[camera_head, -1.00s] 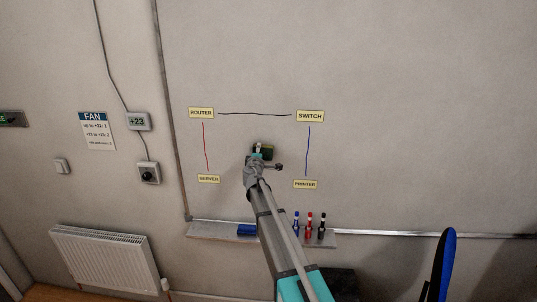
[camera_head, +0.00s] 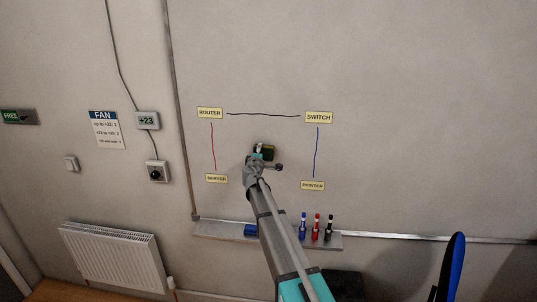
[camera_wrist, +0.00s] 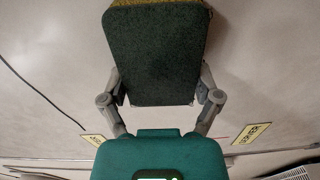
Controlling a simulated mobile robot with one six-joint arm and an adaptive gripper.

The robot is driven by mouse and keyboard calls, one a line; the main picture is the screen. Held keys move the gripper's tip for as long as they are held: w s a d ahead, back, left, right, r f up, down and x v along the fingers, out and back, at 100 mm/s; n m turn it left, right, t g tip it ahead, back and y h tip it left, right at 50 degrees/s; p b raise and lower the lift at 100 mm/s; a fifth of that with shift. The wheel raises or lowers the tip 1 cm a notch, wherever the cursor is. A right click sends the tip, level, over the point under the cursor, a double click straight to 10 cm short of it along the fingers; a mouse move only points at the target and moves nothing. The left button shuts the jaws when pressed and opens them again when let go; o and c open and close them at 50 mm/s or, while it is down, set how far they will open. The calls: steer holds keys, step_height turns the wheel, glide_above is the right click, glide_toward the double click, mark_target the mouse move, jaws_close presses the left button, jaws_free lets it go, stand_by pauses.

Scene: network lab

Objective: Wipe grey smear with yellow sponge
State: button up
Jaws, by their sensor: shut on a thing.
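My gripper (camera_head: 264,156) is shut on the yellow sponge (camera_head: 268,152) in front of the whiteboard (camera_head: 270,70), between the drawn lines. In the wrist view the sponge (camera_wrist: 155,50) fills the upper middle, with its dark green side facing the camera and a yellow strip along its top edge. The two grey fingers of my gripper (camera_wrist: 159,90) hold it from both sides. I cannot tell whether the sponge touches the board. No grey smear can be made out; the sponge and arm cover part of the board.
Labels ROUTER (camera_head: 209,113), SWITCH (camera_head: 319,117), SERVER (camera_head: 216,178) and PRINTER (camera_head: 312,185) surround my gripper, joined by black, red and blue lines. Below is a ledge (camera_head: 212,231) with a blue block (camera_head: 250,230) and upright markers (camera_head: 316,228). A blue-edged chair (camera_head: 454,264) stands right.

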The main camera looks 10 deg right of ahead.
mark_target(272, 155)
steer(key=shift+w+a, duration=0.2)
steer(key=shift+a, duration=0.4)
steer(key=shift+w+a, duration=0.2)
steer(key=shift+a, duration=0.4)
steer(key=shift+w, duration=0.1)
steer(key=shift+d, duration=0.25)
steer(key=shift+s+d, duration=0.35)
steer(key=shift+d, duration=0.5)
steer(key=shift+s+d, duration=0.35)
steer(key=shift+d, duration=0.45)
steer(key=shift+s+d, duration=0.25)
steer(key=shift+d, duration=0.7)
steer(key=shift+s+d, duration=0.2)
steer(key=shift+d, duration=0.7)
steer(key=shift+s, duration=0.1)
steer(key=shift+a, duration=0.15)
steer(key=shift+w+a, duration=0.35)
steer(key=shift+a, duration=0.55)
steer(key=shift+w+a, duration=0.35)
steer(key=shift+a, duration=0.5)
